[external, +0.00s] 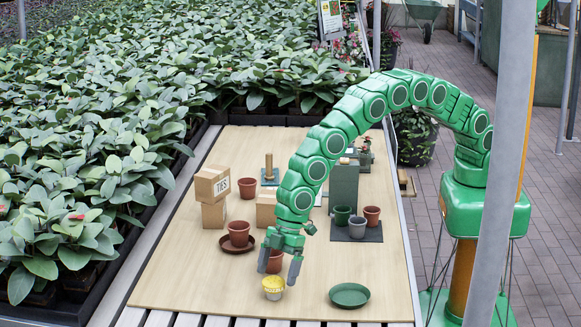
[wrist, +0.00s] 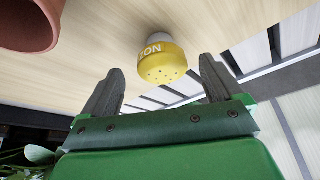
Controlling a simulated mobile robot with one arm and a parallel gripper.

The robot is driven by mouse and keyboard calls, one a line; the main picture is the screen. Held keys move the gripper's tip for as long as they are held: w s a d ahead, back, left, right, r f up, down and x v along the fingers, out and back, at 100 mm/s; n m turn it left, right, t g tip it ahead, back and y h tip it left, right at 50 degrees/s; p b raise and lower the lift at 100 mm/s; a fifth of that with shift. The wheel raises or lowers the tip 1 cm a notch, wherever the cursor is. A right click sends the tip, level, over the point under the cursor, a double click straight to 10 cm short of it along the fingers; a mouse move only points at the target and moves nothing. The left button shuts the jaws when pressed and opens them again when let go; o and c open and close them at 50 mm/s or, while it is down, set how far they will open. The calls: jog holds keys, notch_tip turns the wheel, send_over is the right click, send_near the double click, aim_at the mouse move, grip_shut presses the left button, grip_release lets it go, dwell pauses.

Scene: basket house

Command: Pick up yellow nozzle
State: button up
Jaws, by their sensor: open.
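The yellow nozzle (external: 273,288) stands near the front edge of the wooden board, with a perforated yellow face and pale lettering on its band. In the wrist view the nozzle (wrist: 160,64) appears between and beyond the fingertips, with a grey part on its far side. My gripper (external: 279,268) is open and empty, pointing down just above and around the nozzle's place in the picture. In the wrist view both dark fingers of my gripper (wrist: 161,72) are spread apart. I cannot tell whether either finger touches the nozzle.
A terracotta pot (wrist: 28,22) is close by, partly behind my gripper in the external view. A green saucer (external: 349,295) lies to the right. A pot on a saucer (external: 239,234), cardboard boxes (external: 212,184) and a dark tray with small pots (external: 357,228) stand farther back. The board's front left is clear.

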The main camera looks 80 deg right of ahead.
aim_at(276, 277)
jog(key=shift+x, duration=2.35)
jog(key=shift+a, duration=0.2)
jog(key=c, duration=1.1)
